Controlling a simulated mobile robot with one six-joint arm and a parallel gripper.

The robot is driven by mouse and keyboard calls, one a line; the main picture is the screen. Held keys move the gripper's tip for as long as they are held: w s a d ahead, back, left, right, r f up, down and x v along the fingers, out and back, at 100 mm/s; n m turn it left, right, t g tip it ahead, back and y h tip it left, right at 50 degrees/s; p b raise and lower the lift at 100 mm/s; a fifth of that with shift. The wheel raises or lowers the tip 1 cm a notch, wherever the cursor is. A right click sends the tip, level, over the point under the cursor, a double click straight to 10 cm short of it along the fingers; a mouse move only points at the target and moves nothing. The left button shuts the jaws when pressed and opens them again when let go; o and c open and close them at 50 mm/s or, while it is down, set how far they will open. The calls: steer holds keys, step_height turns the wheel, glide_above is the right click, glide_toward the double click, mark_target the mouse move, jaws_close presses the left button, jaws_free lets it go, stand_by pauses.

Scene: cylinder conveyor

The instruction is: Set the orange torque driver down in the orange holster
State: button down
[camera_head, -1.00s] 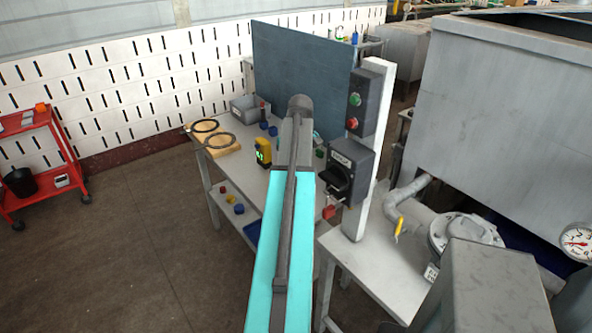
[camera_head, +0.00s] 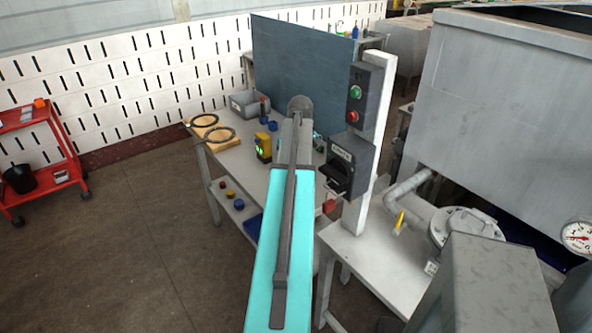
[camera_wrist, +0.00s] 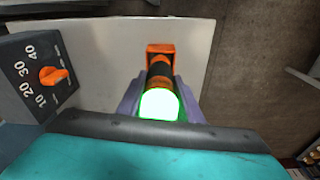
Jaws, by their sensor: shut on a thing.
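The torque driver (camera_wrist: 159,76) shows in the wrist view with a dark body, orange bands and a near end lit bright green. My gripper (camera_wrist: 160,100) is shut on it, with a grey-purple finger on each side. An orange square-rimmed piece, seemingly the holster (camera_wrist: 160,47), lies just beyond the driver's far end over a pale surface. I cannot tell whether the driver's far end is inside it, touching it or above it. In the head view, my arm hides the gripper and driver.
A dark box with an orange dial (camera_wrist: 54,76) is at left in the wrist view. A switch post (camera_head: 372,150) stands right of my arm.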

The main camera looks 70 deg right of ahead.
steer(key=c, duration=1.2)
jaws_free()
steer(key=shift+s+a+r+b, duration=0.2)
steer(key=shift+r+b, duration=0.4)
steer(key=shift+r, duration=1.7)
steer(key=shift+s+a+r+b, duration=0.15)
steer(key=shift+r+b, duration=0.4)
steer(key=shift+r, duration=1.75)
steer(key=shift+s+a+r+b, duration=0.2)
steer(key=shift+r+b, duration=0.4)
steer(key=shift+r, duration=1.7)
